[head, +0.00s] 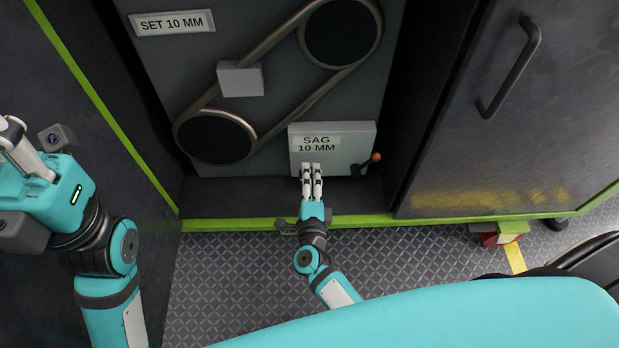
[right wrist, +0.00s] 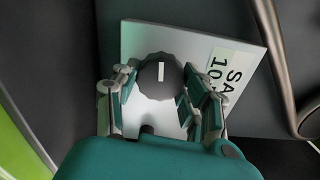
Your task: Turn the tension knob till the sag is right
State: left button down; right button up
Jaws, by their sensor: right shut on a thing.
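The dark, scalloped tension knob (right wrist: 160,76) with a white mark shows in the right wrist view, on the face of a pale box (head: 352,140). My right gripper (head: 312,168) is shut on the knob, one finger on each side; in the head view the fingers hide the knob. The box's label (head: 316,144) reads "SAG 10 MM". A sign (head: 172,23) at the upper left reads "SET 10 MM". The belt (head: 275,38) runs around two dark pulleys. My left gripper (head: 10,128) is at the left edge, away from the box, its fingertips unclear.
A small grey block (head: 240,79) sits at the belt's upper run. An orange-tipped lever (head: 374,158) stands at the box's right. A dark cabinet door with a handle (head: 511,68) is on the right. A green edge (head: 250,224) runs below the recess.

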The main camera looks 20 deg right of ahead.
dwell(0.3)
jog(key=o, duration=1.2)
jog(key=v, duration=1.2)
